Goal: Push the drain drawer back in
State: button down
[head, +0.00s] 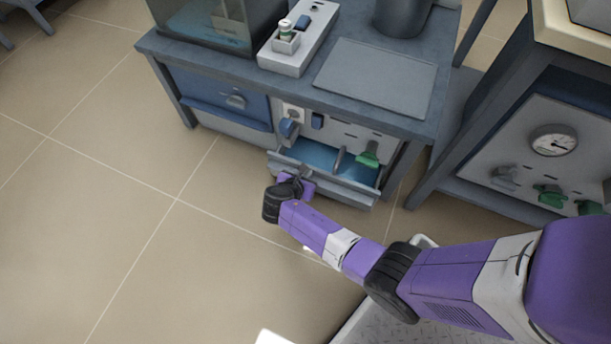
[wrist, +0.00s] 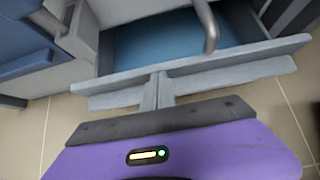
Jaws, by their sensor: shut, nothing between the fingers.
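The drain drawer (head: 340,186) is pulled out of the blue-grey bench, and its blue inside shows. In the wrist view, the drawer's front panel (wrist: 200,68) runs across the picture, with the blue floor behind it and a grey curved pipe (wrist: 208,28) hanging over it. My gripper (wrist: 157,92) is shut and empty, its fingertips at the outer face of the drawer front. I cannot tell whether they touch it. In the head view, my gripper (head: 296,184) is at the left part of the drawer front, and my wrist partly hides it.
Above the drawer are a green-handled valve (head: 368,155) and a blue knob (head: 288,128). A closed blue drawer (head: 222,97) is to the left. The bench top holds a glass tank (head: 213,22) and a white block (head: 298,40). A gauge panel (head: 553,140) stands right. The floor at left is clear.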

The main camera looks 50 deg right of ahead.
send_over(318, 159)
jog(key=shift+w+d, duration=0.1)
dwell(0.4)
jog(key=shift+r, duration=0.1)
